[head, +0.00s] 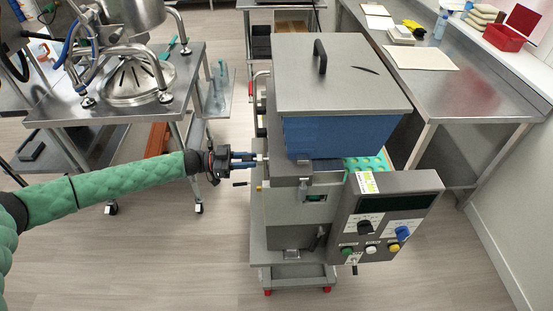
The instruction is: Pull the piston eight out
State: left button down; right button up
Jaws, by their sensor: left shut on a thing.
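My left arm reaches in from the left, and my left gripper (254,159) is at the machine's left side. It is shut on a small part there, which I take to be the piston; the fingers hide most of it. How far the piston sticks out cannot be told. My right gripper is not in view.
A control panel (385,218) with knobs and buttons juts from the machine's front right. A steel cart (188,95) with a funnel-shaped vessel stands at left. A steel counter (470,95) runs along the right wall. Floor between cart and machine is clear.

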pick_arm(q)
jog(key=shift+a, duration=0.2)
jog(key=a, duration=0.4)
jog(key=shift+s+a, duration=0.15)
jog(key=shift+a, duration=0.25)
jog(key=c, duration=1.9)
grip_release()
grip_shut()
